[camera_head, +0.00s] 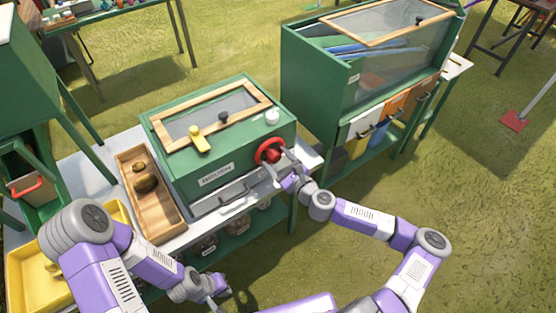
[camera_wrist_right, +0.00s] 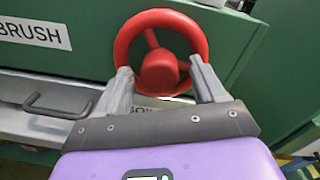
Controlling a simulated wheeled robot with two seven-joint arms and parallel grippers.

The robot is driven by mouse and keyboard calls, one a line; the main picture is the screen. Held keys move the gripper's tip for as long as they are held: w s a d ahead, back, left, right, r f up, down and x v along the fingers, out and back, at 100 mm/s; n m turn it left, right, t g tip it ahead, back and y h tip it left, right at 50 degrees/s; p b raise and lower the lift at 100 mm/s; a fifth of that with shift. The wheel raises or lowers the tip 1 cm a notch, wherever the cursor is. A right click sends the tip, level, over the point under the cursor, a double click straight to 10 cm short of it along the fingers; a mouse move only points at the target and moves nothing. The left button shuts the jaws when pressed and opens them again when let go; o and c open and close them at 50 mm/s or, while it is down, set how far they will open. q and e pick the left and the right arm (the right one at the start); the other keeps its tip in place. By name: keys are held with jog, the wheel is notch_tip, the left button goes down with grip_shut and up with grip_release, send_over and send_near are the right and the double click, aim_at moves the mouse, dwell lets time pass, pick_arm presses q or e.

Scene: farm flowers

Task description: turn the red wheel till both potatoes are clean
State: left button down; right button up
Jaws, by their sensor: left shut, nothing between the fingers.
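The red wheel (camera_head: 270,151) is on the front of a green box labelled BRUSH, right of the label. It also shows in the right wrist view (camera_wrist_right: 160,68). My right gripper (camera_head: 279,168) is at the wheel. In the right wrist view its two fingers (camera_wrist_right: 163,85) stand apart, one on each side of the wheel's lower part; I cannot tell whether they touch the rim. My left gripper (camera_head: 217,301) is shut and empty, low in front of the bench. Two brown potato-like lumps (camera_head: 146,184) lie in a wooden tray (camera_head: 166,217). The box's inside is not clear through its lid.
The box has a wood-framed lid (camera_head: 211,114) with a yellow handle (camera_head: 199,138) and a drawer handle (camera_head: 235,194) in front. A yellow tray (camera_head: 25,277) is at the left. A taller green cabinet (camera_head: 316,80) stands behind right. Grass is open at right.

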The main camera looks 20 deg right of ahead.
jog(key=v, duration=0.7)
jog(key=shift+s+p, duration=0.25)
jog(key=shift+p, duration=0.1)
dwell(1.0)
